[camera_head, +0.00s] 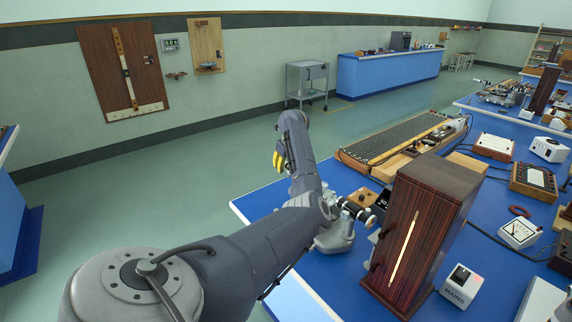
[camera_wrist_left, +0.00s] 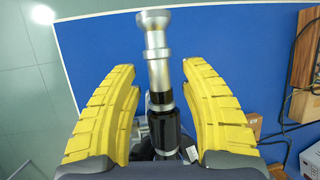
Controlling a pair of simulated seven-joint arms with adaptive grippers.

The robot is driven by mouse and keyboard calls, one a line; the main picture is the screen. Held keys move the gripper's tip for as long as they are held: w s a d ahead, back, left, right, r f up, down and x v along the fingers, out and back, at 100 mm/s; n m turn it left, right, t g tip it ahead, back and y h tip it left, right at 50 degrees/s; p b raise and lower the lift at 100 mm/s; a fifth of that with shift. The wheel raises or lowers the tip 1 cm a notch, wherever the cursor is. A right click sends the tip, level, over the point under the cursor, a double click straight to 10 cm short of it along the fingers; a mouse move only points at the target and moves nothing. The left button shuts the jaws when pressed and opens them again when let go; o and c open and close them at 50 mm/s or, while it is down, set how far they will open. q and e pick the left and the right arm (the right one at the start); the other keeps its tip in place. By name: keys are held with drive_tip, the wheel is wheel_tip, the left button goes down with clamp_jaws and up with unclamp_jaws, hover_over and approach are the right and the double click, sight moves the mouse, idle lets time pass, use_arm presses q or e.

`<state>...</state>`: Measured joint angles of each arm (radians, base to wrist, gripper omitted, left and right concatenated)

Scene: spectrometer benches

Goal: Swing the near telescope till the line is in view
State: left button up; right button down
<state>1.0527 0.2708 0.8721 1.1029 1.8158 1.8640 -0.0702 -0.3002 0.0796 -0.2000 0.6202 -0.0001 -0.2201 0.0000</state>
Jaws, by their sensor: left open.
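A grey spectrometer (camera_head: 337,236) stands near the left edge of the near blue bench, partly hidden by my left arm. A short metal barrel (camera_head: 357,212) on it points toward the dark wooden lamp housing; I cannot tell whether it is the telescope or the collimator. In the left wrist view a silver-and-black telescope tube (camera_wrist_left: 157,62) runs between the two yellow fingers of my left gripper (camera_wrist_left: 158,70). The fingers are open, with a gap on both sides of the tube. In the head view this gripper (camera_head: 279,158) is mostly hidden by its arm. My right gripper is not seen.
The dark wooden housing (camera_head: 422,215) with a glowing slit stands tall right of the spectrometer. A white MAINS box (camera_head: 460,287) sits beside it. A long ribbed instrument (camera_head: 400,140) lies behind. The bench's left edge borders open floor (camera_head: 200,185).

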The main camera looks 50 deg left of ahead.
use_arm(q)
clamp_jaws()
idle(0.5)
